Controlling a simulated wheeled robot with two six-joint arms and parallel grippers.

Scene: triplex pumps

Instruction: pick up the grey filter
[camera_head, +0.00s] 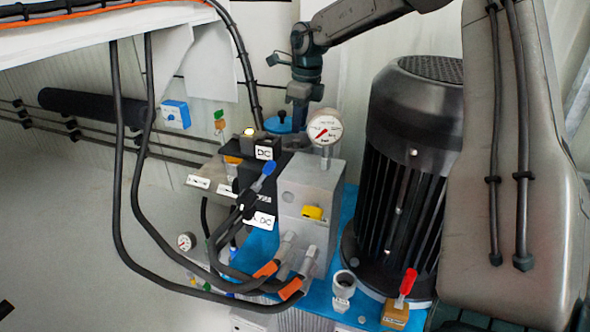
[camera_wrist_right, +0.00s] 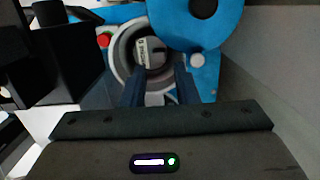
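A grey round part with a small pale label (camera_wrist_right: 152,50), which looks like the grey filter, sits inside a ring-shaped opening in the right wrist view. My right gripper (camera_wrist_right: 159,88) points at it. Its two dark fingers are apart, with the lower part of the grey round part showing between them. I cannot tell whether they touch it. In the head view my right gripper (camera_head: 298,112) hangs down behind the pump block, and the filter cannot be made out there. My left gripper is not in view.
A blue round cap (camera_wrist_right: 190,18) is close beside the fingers. In the head view, a grey pump block (camera_head: 305,190) with a gauge (camera_head: 324,128) stands before the gripper. A large black motor (camera_head: 405,170) is to its right. Black hoses (camera_head: 122,215) loop at left.

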